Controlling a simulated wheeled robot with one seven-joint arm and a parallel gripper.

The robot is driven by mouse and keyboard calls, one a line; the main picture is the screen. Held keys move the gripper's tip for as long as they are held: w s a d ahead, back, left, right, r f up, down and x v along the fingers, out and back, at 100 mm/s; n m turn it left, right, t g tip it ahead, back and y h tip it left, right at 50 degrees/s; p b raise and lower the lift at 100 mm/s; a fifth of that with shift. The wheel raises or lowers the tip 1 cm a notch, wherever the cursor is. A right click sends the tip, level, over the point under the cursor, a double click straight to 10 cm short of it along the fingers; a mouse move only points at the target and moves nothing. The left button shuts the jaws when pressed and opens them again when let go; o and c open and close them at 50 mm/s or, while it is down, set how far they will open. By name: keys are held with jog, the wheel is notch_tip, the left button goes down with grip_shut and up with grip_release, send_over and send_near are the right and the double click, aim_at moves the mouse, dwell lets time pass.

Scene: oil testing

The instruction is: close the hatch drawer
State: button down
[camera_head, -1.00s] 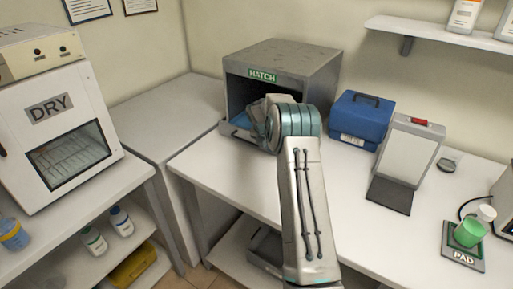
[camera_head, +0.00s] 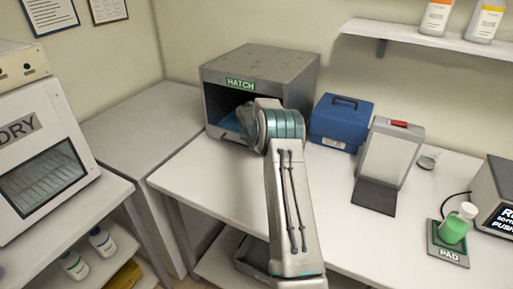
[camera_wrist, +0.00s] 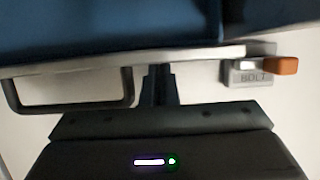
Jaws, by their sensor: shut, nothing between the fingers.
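The grey hatch box (camera_head: 285,75) with a green HATCH label stands at the back left of the table. Its front is open, and a blue drawer (camera_head: 230,123) shows at the bottom of the opening, partly behind my arm. In the wrist view the drawer's blue inside (camera_wrist: 110,28) fills the top, above a pale front edge. A dark handle (camera_wrist: 70,108) is at the left and a BOLT latch (camera_wrist: 252,72) with an orange knob at the right. My gripper (camera_wrist: 158,82) is shut and empty, its tips at the drawer's front edge between handle and bolt; contact is unclear.
A blue case (camera_head: 340,125) and a tilted white panel stand (camera_head: 388,155) are right of the hatch. A green-filled cup (camera_head: 453,231) stands on the PAD (camera_head: 449,256). The DRY cabinet (camera_head: 45,160) is at the left. The table's front left is clear.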

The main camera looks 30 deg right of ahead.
jog(key=shift+d+r, duration=0.15)
jog(key=shift+d, duration=0.05)
jog(key=shift+s+a, duration=0.1)
jog(key=shift+a, duration=0.1)
jog(key=a, duration=0.1)
jog(key=s+a+b, duration=0.1)
jog(key=s+a, duration=0.1)
jog(key=shift+s+a+r, duration=0.15)
jog(key=shift+a+r, duration=0.1)
jog(key=shift+r, duration=0.1)
jog(key=b+v, duration=0.2)
jog(key=v, duration=0.7)
jog(key=s+a+r+m+y, duration=0.1)
jog(key=s+a+r+m, duration=0.45)
jog(key=s, duration=0.35)
jog(key=s+a+r+m, duration=0.5)
jog(key=s+a+m, duration=0.1)
jog(key=s+a, duration=0.15)
jog(key=s+a+f+m+y, duration=0.1)
jog(key=s+a+m, duration=0.2)
jog(key=s+m, duration=0.4)
jog(key=s+a+f+m+y, duration=0.1)
jog(key=s+a+m, duration=0.3)
jog(key=s, duration=1.2)
jog(key=f+m, duration=0.1)
jog(key=m, duration=0.1)
jog(key=shift+s+f+m+t+y, duration=0.15)
jog(key=shift+s+m+t+y, duration=0.15)
jog(key=shift+s+m+t, duration=0.1)
